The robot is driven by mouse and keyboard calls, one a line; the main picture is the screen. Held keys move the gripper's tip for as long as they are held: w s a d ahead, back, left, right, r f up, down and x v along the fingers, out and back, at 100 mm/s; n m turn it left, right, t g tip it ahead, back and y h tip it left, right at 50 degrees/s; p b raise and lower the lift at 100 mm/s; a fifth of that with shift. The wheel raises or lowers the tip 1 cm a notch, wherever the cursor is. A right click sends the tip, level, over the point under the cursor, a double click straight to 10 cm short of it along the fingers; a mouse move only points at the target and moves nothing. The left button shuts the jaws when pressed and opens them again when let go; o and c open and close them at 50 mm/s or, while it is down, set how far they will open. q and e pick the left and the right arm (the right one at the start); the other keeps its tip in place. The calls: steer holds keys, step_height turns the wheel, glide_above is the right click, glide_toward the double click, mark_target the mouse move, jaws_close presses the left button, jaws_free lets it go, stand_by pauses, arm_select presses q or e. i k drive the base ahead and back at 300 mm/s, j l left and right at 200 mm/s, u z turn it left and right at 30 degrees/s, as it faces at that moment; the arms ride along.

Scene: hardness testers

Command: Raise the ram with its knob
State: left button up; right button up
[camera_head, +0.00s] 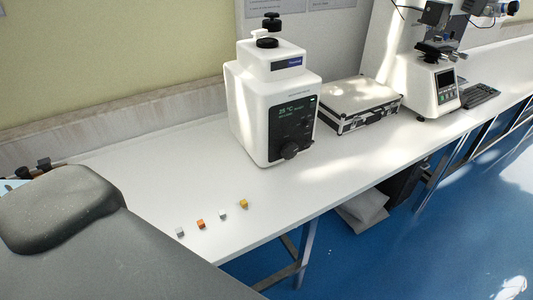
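A white tester (248,112) stands on the white bench, with a dark front panel and a lit green readout. A black knob (267,39) sits on a white collar on its top, with a smaller black cap (271,17) above. A round black dial (289,150) is low on the front panel. I cannot tell which of these knobs belongs to the ram, and no ram is clearly visible. Neither of my grippers can be made out in this view.
Small dark parts at the left edge are unclear. The bench (140,175) left of the tester is clear.

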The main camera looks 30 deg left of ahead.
mark_target(291, 149)
steer(key=i+l+u, duration=0.15)
steer(key=u, duration=0.2)
steer(key=i+l+u, duration=0.1)
steer(key=u, duration=0.25)
steer(key=i+l+u, duration=0.1)
steer(key=l+u, duration=0.25)
steer(key=i+l+u, duration=0.2)
steer(key=l, duration=0.2)
steer(key=l+u, duration=0.2)
steer(key=l, duration=0.15)
steer(key=i+l, duration=0.1)
steer(key=l, duration=0.45)
steer(key=i+l, duration=0.1)
steer(key=l, duration=0.4)
steer(key=i+l+u, duration=0.1)
steer(key=l, duration=0.45)
